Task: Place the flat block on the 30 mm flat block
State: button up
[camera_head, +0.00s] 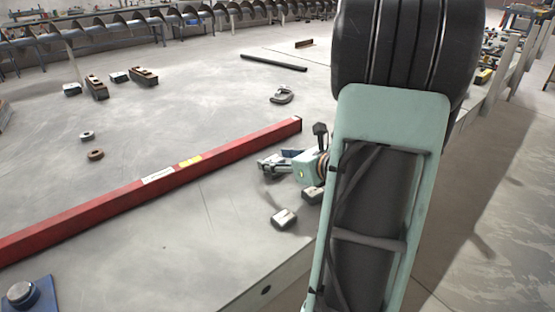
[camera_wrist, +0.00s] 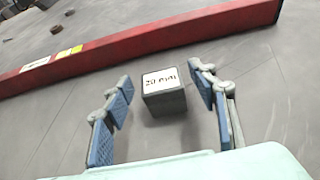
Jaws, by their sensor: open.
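My gripper (camera_head: 277,161) is open above the table, its fingers spread. In the wrist view my gripper (camera_wrist: 160,77) has a dark square block (camera_wrist: 164,93) with a white top label between and below its fingers; the label seems to read 20 mm. The fingers do not appear to touch it. In the head view a small block with a pale top (camera_head: 284,218) lies on the table below my gripper. I cannot tell which of these is the labelled one; no 30 mm label is readable.
A long red beam (camera_head: 150,185) lies across the table (camera_head: 200,225) beyond my gripper. A clamp (camera_head: 282,95), a black bar (camera_head: 273,63), two nuts and several blocks (camera_head: 97,87) lie farther back. The table's front edge is close to the near blocks.

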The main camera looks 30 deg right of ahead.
jog(key=p+v, duration=0.2)
jog(key=v, duration=1)
jog(key=shift+f, duration=0.1)
